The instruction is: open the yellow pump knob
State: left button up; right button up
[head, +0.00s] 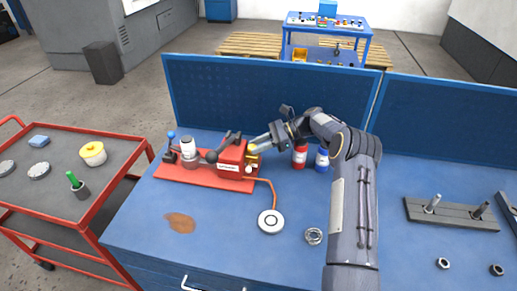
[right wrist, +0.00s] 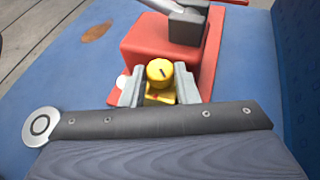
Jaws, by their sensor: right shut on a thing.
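The yellow pump knob (right wrist: 159,73) is a round knob with a dark mark on its face, on the end of the red pump box (right wrist: 160,40). In the head view the knob (head: 253,148) shows partly beside my right gripper (head: 258,145). My right gripper also shows in the right wrist view (right wrist: 159,92), with a grey finger on each side of the knob, shut on it. The red pump (head: 231,159) stands on a red base plate (head: 200,179) on the blue workbench. My left gripper is not in view.
A white round disc (head: 271,221) is joined to the pump by an orange cable. A metal ring (head: 313,236) lies nearby. A blue back panel (head: 270,100) rises behind. A red cart (head: 60,190) stands left.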

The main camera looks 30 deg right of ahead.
jog(key=shift+w+f+n+g, duration=0.1)
jog(key=shift+w+n+g, duration=0.05)
jog(key=shift+n+g, duration=0.45)
jog(key=shift+n+g+y+b, duration=0.35)
jog(key=shift+n+g+y, duration=0.05)
jog(key=shift+g, duration=0.1)
jog(key=o, duration=1)
jog(key=shift+r+m+t, duration=0.25)
jog(key=shift+m+t, duration=0.15)
jog(key=shift+t, duration=0.1)
